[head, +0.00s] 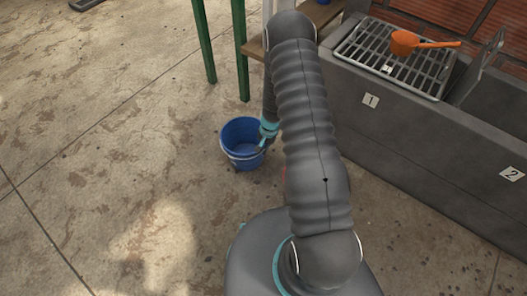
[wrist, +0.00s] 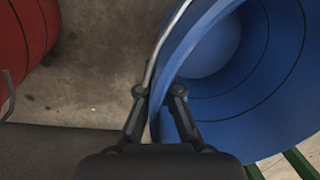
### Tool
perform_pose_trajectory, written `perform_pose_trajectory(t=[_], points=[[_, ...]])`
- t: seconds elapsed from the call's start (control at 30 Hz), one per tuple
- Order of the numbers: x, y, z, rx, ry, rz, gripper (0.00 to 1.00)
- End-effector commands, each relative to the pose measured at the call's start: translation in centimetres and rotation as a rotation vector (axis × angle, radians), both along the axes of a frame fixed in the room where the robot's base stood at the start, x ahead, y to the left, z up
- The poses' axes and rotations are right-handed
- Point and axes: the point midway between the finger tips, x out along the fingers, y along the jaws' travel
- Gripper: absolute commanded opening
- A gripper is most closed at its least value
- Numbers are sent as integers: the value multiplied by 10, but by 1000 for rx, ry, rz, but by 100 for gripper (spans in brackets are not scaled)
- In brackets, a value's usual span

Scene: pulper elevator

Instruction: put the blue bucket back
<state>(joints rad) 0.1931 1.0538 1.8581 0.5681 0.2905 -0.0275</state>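The blue bucket (head: 236,133) is at the middle of the head view, against the concrete floor, with a pale wire handle. My gripper (head: 262,146) is at its right rim and mostly hidden behind my arm. In the wrist view the bucket (wrist: 240,95) fills the right side, its open inside facing the camera. My gripper (wrist: 160,91) straddles the bucket's wall there, one finger inside and one outside. The fingers are close to the wall, but I cannot tell whether they press on it. I cannot tell whether the bucket touches the floor.
A red round container (wrist: 25,40) is at the left of the wrist view. Green legs (head: 205,45) stand behind the bucket. A concrete trough (head: 430,140) with a metal grate (head: 365,46) and an orange scoop (head: 404,43) runs along the right. Floor to the left is clear.

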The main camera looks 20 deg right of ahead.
Motion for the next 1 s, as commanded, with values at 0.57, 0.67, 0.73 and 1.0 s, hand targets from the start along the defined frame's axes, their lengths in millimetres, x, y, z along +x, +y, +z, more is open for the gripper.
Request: perform_pose_trajectory(t=[0.57,0.67,0.73,1.0], points=[[0,0,-20,-1,-1,0,15],[0,0,-20,-1,-1,0,31],[0,0,-20,-1,-1,0,31],[0,0,-16,-1,-1,0,31]])
